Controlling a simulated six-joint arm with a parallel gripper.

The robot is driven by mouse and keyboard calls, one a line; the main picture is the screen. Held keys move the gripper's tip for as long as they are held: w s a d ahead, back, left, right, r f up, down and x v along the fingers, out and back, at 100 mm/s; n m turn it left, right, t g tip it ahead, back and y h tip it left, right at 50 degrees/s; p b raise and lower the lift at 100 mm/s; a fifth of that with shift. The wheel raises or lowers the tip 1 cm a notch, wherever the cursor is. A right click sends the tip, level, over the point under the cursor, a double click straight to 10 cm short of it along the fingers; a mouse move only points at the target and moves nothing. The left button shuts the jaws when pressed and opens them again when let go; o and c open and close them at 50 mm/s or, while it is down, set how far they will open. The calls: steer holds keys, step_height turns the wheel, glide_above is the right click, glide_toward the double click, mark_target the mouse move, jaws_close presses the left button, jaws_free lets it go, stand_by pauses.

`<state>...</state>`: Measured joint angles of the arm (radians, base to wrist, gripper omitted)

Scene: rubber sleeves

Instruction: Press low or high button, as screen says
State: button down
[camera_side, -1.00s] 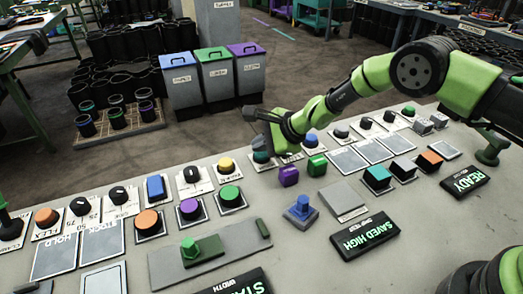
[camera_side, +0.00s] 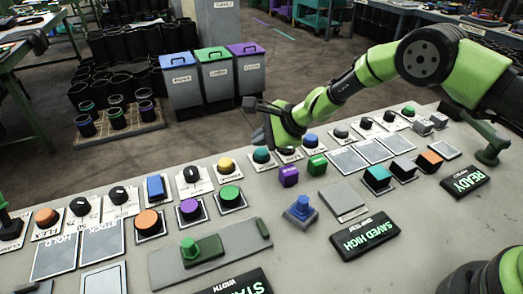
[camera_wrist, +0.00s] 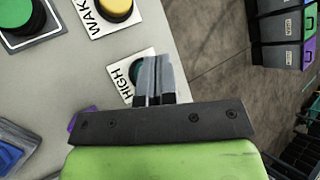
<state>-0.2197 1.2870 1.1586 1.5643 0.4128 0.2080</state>
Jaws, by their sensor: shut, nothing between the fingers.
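A teal round button (camera_side: 261,156) sits on a white plate at the panel's far edge. In the wrist view its label reads HIGH, and the teal button (camera_wrist: 138,72) is partly hidden behind my fingers. My gripper (camera_wrist: 155,68) is shut and empty, pointing down over that button. In the side view my gripper (camera_side: 261,138) is above the teal button, with a gap between them. I cannot make out a LOW label; a blue round button (camera_side: 311,142) stands farther right.
A yellow button (camera_side: 226,166) stands left of the teal one, and a dark knob (camera_side: 289,153) stands right of it. Purple (camera_side: 288,176) and green (camera_side: 316,166) blocks stand in front. Lidded bins (camera_side: 215,75) stand on the floor beyond.

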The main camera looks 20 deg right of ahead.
mark_target(262, 153)
steer(key=shift+r, duration=2.45)
steer(key=shift+r, duration=0.2)
steer(key=s+d+r+n, duration=0.35)
steer(key=s+r, duration=0.25)
steer(key=r, duration=0.4)
steer(key=s+d+r+n, duration=0.2)
steer(key=s+r+n, duration=0.4)
steer(key=r, duration=0.5)
steer(key=s+d+n+h, duration=0.2)
steer(key=s+d, duration=0.2)
steer(key=s, duration=0.7)
steer(key=s+d+n+h, duration=0.2)
steer(key=s+d+n, duration=0.1)
steer(key=s, duration=0.8)
steer(key=shift+d+r, duration=0.2)
steer(key=shift+d, duration=0.55)
